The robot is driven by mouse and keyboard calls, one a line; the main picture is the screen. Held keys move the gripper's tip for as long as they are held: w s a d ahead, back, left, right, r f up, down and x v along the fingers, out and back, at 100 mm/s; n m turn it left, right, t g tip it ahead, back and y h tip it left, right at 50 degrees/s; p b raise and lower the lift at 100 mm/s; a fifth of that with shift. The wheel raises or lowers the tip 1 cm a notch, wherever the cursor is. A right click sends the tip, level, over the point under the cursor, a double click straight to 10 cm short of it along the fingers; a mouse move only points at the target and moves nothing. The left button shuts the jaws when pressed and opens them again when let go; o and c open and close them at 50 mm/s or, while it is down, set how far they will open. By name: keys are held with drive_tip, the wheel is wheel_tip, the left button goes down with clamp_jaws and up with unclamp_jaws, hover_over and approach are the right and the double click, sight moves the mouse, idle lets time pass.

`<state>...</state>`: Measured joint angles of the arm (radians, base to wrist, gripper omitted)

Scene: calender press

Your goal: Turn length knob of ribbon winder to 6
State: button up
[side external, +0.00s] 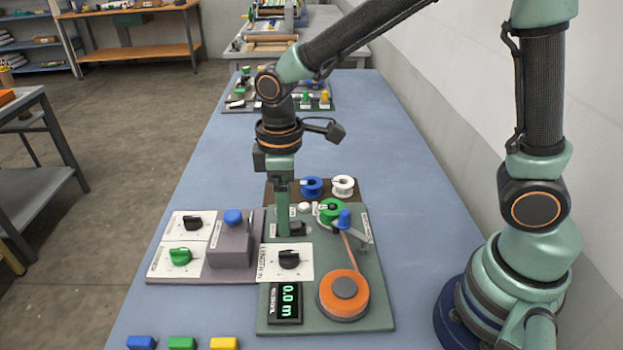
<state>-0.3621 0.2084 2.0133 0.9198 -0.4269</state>
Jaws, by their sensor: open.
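The ribbon winder (377,300) is a green base plate on the blue table. Its length knob (289,259) is black and sits on a white label plate. The plate's lettering is partly readable as length; the knob's setting is too small to read. A display (286,302) in front of the knob reads 0.0 m in green. My gripper (284,232) points straight down just behind the length knob, apart from it in the picture. It is open and empty, seen nearly edge-on. The fingers partly hide a small dark part of the winder behind the knob.
An orange ribbon reel (343,293) and a blue-topped post (344,218) stand right of the knob. A grey panel (160,262) with black and green knobs lies left. Blue and white spools (343,185) stand behind. Coloured blocks (182,343) lie in front.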

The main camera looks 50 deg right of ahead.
sight(288, 253)
wheel_tip(288, 253, down, 11)
drive_tip(key=shift+r, duration=0.15)
idle(0.4)
clamp_jaws()
